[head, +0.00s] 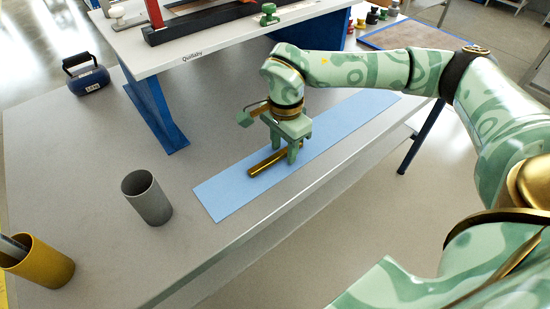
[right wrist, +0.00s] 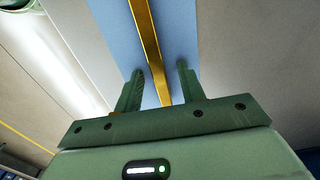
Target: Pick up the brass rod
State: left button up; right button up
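The brass rod (head: 264,164) lies on a long blue mat (head: 222,195) on the grey bench. In the right wrist view the rod (right wrist: 149,40) runs up the picture between my right gripper's fingers. My right gripper (head: 285,154) points down over the rod's far end. Its two fingers (right wrist: 160,71) are open, one on each side of the rod, with a gap to each. Part of the rod is hidden by the gripper in both views. My left gripper is not in view.
A blue weight (head: 86,76) sits at the back left. A raised white shelf (head: 160,52) on blue legs stands behind the mat.

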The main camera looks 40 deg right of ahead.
jog(key=shift+s+r, duration=0.1)
jog(key=shift+r, duration=0.05)
jog(key=shift+c, duration=1.2)
grip_shut()
